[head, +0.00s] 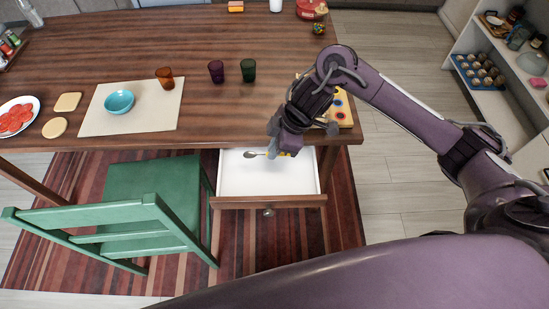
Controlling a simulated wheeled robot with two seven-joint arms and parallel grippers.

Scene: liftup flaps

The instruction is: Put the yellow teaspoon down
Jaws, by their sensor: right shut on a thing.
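The yellow teaspoon (256,154) has a metal bowl that points left, and its handle end is at my right gripper (279,153). My right gripper is shut on the teaspoon and reaches down over the open drawer (240,183). The drawer has a white inside and is pulled out from under the wooden table. I cannot tell whether the spoon touches the drawer's floor. Most of the handle is hidden by the gripper. My left gripper is not in view.
The wooden table (205,130) holds a placemat (150,115) with a blue bowl (119,102), and several cups. A colourful board (342,108) lies beside my right arm at the table's right end. A green chair (150,185) stands left of the drawer. The drawer's front part is clear.

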